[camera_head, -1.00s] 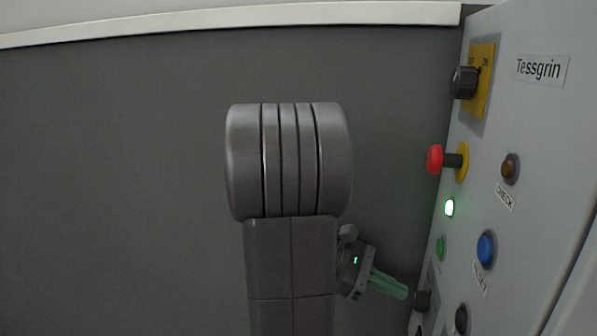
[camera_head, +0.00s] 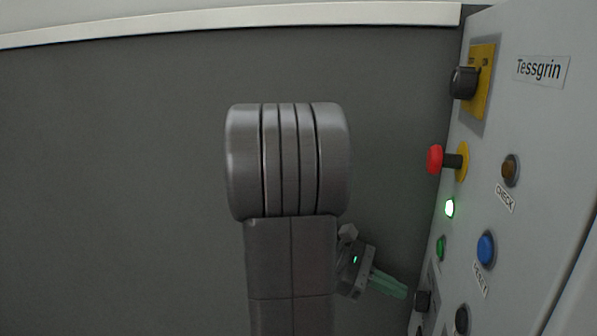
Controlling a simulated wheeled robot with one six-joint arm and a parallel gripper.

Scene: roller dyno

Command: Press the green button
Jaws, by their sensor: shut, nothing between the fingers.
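The green button (camera_head: 440,248) is a small dark green knob on the left part of the grey panel at the right. Above it is a brightly lit green lamp (camera_head: 449,208). My gripper (camera_head: 404,292), with pale green fingers, shows past my arm at the lower middle. Its fingers are shut and empty and point right toward the panel. In the picture the fingertips are below and left of the green button and apart from it. The exact gap in depth is hard to tell.
The panel (camera_head: 550,130) also carries a red mushroom button (camera_head: 435,159), a black rotary switch (camera_head: 464,82) on a yellow plate, a brown CHECK button (camera_head: 510,169), a blue RESET button (camera_head: 486,249) and black knobs (camera_head: 422,301) low down.

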